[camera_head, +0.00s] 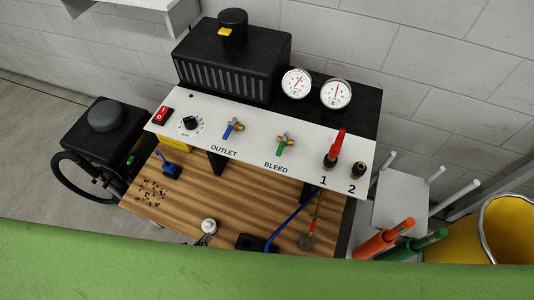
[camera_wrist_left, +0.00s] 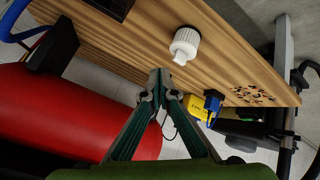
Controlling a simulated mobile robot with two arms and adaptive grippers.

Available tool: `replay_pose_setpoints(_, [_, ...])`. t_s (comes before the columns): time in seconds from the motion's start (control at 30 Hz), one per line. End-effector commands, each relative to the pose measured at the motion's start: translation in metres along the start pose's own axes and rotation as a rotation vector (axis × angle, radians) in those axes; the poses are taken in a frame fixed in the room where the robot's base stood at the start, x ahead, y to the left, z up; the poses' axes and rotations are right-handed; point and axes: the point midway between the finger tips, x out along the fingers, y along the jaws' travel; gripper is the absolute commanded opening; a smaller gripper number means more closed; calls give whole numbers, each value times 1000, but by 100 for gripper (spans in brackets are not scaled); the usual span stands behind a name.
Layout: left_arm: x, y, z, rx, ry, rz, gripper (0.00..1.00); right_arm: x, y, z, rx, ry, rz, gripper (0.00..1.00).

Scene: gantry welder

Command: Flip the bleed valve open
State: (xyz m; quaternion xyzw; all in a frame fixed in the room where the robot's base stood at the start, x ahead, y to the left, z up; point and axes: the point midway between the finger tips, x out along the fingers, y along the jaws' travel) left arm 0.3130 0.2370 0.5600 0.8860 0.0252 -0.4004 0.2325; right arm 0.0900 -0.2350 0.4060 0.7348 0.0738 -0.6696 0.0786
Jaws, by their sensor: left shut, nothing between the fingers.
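The bleed valve (camera_head: 285,142) has a brass body and a green lever. It sits on the sloped white panel (camera_head: 258,138) above the BLEED label, and its lever points down and slightly left. My left gripper (camera_head: 203,241) barely shows at the upper edge of a green surface, well below and left of the valve. In the left wrist view its two fingers (camera_wrist_left: 160,76) meet at the tips, shut and empty, close to the wooden bench edge. The valve is not in the left wrist view. My right gripper is not in view.
The outlet valve (camera_head: 233,127) with a blue lever is left of the bleed valve. A white knobbed item (camera_head: 208,226) stands on the wooden bench (camera_head: 235,205) near my left gripper. A red cylinder (camera_wrist_left: 65,110) lies beside the fingers. A green surface (camera_head: 260,275) fills the foreground.

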Motion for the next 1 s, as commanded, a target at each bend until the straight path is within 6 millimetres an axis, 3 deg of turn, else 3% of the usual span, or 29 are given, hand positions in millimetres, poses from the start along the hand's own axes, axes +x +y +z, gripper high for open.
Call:
replay_pose_setpoints(0.03, [-5,20,-24,-62,51,61,0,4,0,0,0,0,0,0])
replay_pose_setpoints(0.2, [-40,96,-97,-307,165,301,0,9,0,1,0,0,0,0])
replay_pose_setpoints(0.33, [-82,155,-142,-486,192,502,0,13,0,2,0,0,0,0])
replay_pose_setpoints(0.5, [-137,214,-179,-668,168,720,0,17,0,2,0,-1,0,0])
replay_pose_setpoints(0.7, [-173,247,-198,-776,129,849,0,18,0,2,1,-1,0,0])
replay_pose_setpoints(1.0, [-178,251,-200,-791,123,865,0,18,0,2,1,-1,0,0])
